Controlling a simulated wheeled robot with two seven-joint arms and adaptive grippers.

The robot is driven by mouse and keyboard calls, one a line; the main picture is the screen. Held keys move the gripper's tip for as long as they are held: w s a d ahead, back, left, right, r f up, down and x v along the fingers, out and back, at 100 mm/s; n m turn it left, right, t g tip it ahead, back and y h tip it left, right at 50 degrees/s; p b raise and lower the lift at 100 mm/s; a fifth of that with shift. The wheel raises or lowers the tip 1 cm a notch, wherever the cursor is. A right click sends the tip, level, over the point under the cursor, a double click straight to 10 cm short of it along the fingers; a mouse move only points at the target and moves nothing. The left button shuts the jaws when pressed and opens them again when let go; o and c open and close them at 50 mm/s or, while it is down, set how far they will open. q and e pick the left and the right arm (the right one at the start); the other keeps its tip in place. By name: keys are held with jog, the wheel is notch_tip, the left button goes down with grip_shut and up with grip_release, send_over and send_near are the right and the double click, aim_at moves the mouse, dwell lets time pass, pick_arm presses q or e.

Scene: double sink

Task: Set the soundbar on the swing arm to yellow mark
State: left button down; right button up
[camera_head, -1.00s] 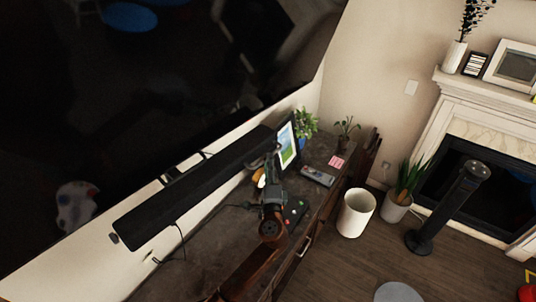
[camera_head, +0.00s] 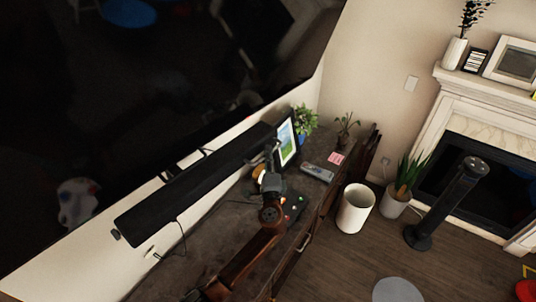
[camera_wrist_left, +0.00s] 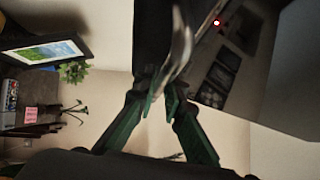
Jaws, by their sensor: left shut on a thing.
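The soundbar (camera_head: 190,190) is a long black bar below the big dark screen, slanting from lower left to upper right in the head view. My left gripper (camera_head: 268,157) is at its right end, on the near side. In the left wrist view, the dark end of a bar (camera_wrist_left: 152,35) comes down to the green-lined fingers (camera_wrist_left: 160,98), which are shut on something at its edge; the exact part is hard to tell. The swing arm is mostly hidden behind the bar. I cannot make out a yellow mark for certain. My right gripper is out of view.
A dark cabinet top (camera_head: 232,225) runs under the soundbar. A white bin (camera_head: 355,210) is on the floor.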

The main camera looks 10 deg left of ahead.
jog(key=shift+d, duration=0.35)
pick_arm(q)
jog(key=shift+w, duration=0.1)
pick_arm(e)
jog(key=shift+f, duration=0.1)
